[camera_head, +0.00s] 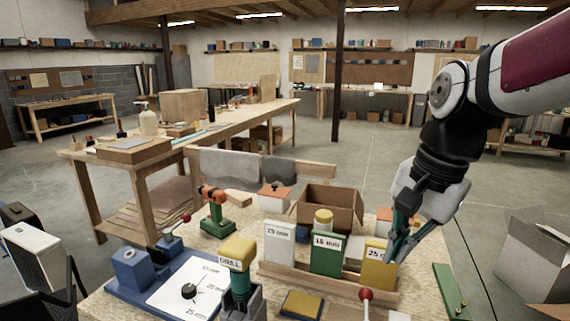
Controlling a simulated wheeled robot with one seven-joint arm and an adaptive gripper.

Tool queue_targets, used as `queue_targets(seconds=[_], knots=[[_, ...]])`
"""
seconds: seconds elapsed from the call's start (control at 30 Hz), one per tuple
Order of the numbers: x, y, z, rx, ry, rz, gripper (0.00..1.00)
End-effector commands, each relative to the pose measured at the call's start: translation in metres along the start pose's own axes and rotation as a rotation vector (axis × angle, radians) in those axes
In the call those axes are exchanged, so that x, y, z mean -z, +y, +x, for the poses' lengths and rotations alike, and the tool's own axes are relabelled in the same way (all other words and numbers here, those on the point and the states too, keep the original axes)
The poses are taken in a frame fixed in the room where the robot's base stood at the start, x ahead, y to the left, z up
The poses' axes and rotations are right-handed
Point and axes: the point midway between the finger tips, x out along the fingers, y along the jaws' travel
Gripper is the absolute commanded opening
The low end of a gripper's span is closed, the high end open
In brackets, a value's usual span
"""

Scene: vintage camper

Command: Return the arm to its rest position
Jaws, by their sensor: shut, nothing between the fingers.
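My arm (456,110) comes in from the upper right and bends down over the right part of the near workbench. My gripper (396,252) points down and is shut with nothing in it. Its fingertips are at or just in front of the yellow block (379,268) marked 25 in the rack; I cannot tell if they touch it. The gripper partly hides that block and the orange-lidded box (377,222) behind it.
A white block (281,245) and a green block (328,254) stand in the wooden rack (300,277). An open cardboard box (345,204) is behind. Open floor (480,200) lies right of the bench.

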Motion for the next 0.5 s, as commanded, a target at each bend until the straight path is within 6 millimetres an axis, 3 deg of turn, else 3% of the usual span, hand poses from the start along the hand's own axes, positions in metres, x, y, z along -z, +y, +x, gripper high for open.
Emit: queue_targets(seconds=[0.2, 0.5], knots=[[-0.036, 0.047, -0.021, 0.071, 0.121, -0.366, 0.0], [-0.07, 0.095, -0.02, 0.032, 0.314, -0.775, 0.0]])
